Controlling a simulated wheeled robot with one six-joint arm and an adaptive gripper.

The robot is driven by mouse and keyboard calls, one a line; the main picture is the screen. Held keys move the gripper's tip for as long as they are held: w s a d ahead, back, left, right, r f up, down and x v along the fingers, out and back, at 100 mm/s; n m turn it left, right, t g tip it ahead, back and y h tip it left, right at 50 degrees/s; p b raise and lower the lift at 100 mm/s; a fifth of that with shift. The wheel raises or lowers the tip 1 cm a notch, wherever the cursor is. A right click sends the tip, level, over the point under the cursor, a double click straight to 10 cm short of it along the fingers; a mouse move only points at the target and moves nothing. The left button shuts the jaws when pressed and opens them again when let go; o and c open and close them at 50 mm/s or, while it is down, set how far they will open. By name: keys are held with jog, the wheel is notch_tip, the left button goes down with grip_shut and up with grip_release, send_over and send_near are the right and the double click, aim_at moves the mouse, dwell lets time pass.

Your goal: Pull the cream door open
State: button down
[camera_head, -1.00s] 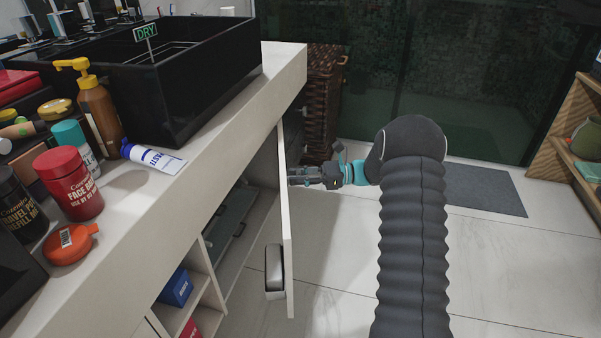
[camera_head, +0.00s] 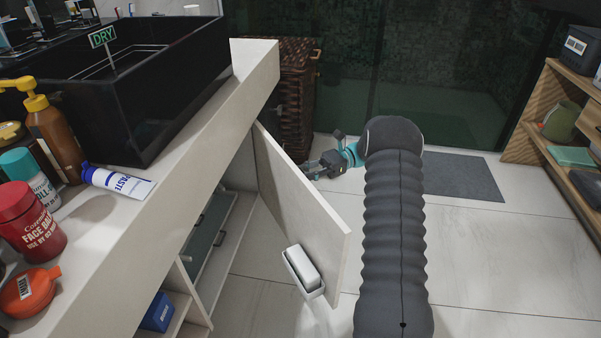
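The cream door (camera_head: 292,205) stands ajar below the counter, swung out from the cabinet. Its inner face shows, with a small white bin (camera_head: 304,271) fixed low near its free edge. The far end of the door is by the cabinet. My gripper (camera_head: 318,170) is on the far, outer side of the door, low over the floor. It appears close to the door's top edge, but I cannot tell whether it touches. Its fingers are small and partly hidden by the door edge, so their opening is unclear.
The open cabinet shows shelves, a grey-green drawer (camera_head: 208,236) and a blue box (camera_head: 158,312). A wicker basket (camera_head: 297,100) stands behind. A grey mat (camera_head: 455,176) lies on the otherwise clear floor at right.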

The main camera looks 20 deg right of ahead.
dwell(0.3)
jog(key=c, duration=0.9)
grip_release()
jog(key=shift+c, duration=0.4)
